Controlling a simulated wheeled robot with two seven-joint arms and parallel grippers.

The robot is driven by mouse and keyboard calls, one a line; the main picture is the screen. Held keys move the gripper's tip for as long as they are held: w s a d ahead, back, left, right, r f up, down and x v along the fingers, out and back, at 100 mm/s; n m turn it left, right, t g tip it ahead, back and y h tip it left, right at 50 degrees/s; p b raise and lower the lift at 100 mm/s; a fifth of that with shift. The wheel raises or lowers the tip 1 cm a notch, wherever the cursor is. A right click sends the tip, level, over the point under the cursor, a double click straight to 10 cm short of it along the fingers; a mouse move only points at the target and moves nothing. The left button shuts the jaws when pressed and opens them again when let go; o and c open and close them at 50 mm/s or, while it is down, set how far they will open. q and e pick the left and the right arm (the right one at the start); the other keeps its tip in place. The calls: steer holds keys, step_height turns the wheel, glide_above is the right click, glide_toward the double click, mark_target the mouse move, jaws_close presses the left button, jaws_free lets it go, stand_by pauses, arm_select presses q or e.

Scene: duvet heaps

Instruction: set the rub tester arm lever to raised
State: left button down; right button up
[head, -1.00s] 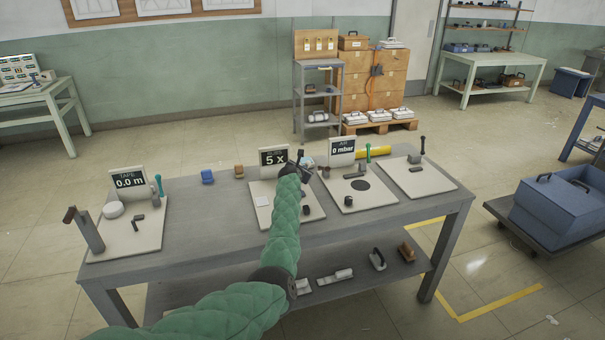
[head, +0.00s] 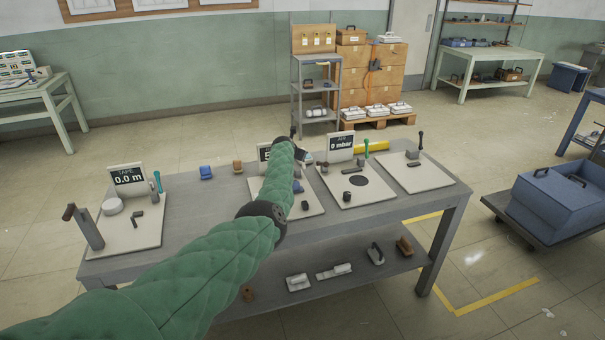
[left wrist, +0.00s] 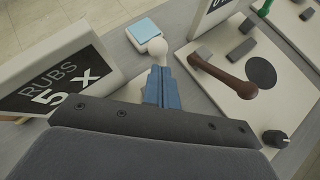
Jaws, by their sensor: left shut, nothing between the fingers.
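The rub tester's black sign, RUBS 5 X, fills the left of the left wrist view (left wrist: 62,85); in the head view my arm mostly covers the tester, leaving part of its pale board (head: 314,207) in sight. My left gripper (left wrist: 161,72) has its blue fingers shut and empty. A pale round knob (left wrist: 157,46) is just beyond the fingertips; I cannot tell if they touch. A brown lever with a rounded end (left wrist: 222,75) slants beside the fingers on their right, apart from them. I cannot tell how it is mounted. My right gripper is out of view.
A light blue block (left wrist: 149,32) lies behind the tester. The air station's sign (head: 341,146) and board (head: 372,197) are close on the right. The tape station (head: 127,178) is at the left end of the grey table (head: 195,230).

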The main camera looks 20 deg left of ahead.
arm_select(q)
steer(key=shift+r+p, duration=0.7)
steer(key=shift+r, duration=0.3)
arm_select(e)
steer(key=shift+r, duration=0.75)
arm_select(q)
steer(key=shift+f, duration=0.1)
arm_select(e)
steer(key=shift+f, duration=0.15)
